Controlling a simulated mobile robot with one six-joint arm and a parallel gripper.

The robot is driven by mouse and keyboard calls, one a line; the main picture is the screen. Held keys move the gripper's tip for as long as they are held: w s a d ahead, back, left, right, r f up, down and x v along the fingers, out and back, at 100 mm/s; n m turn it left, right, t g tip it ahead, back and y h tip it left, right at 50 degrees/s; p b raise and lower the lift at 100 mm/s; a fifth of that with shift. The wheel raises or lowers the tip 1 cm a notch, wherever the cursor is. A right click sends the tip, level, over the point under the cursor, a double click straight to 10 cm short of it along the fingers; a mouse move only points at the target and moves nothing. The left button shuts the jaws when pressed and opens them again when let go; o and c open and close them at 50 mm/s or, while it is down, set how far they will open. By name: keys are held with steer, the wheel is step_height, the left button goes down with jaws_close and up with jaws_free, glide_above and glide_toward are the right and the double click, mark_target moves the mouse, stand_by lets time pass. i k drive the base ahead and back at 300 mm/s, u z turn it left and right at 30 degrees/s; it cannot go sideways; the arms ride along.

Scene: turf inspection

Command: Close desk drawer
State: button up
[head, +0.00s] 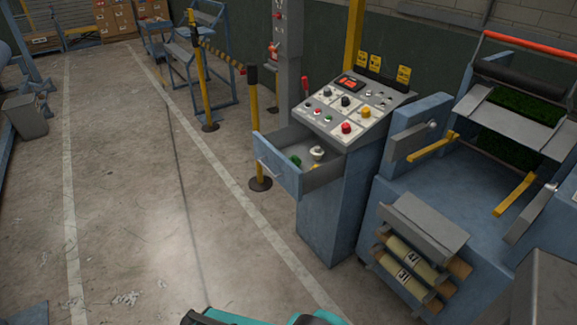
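The desk drawer (277,168) is in the head view, right of the middle. It is pulled out to the left from the blue control desk (327,220), under the sloped button panel (330,117). Its blue-grey front has a pale bar handle (268,168). Inside lie a small green item (296,161) and a cream and yellow item (317,153). Part of the drawer's inside is hidden by its front. Teal and black parts of my own body show at the bottom edge. My gripper cannot be made out in this view.
A yellow post (253,130) with a round black base stands just left of the drawer. A blue machine (450,180) with rolls on a rack (410,266) stands right of the desk. The concrete floor in front and left is open, with a grey bin (25,117) far left.

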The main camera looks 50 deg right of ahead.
mark_target(272, 150)
steer(key=z, duration=4.55)
steer(key=i, duration=0.1)
steer(key=u, duration=2.95)
steer(key=k, duration=0.95)
steer(key=u, duration=0.15)
steer(key=i, duration=0.7)
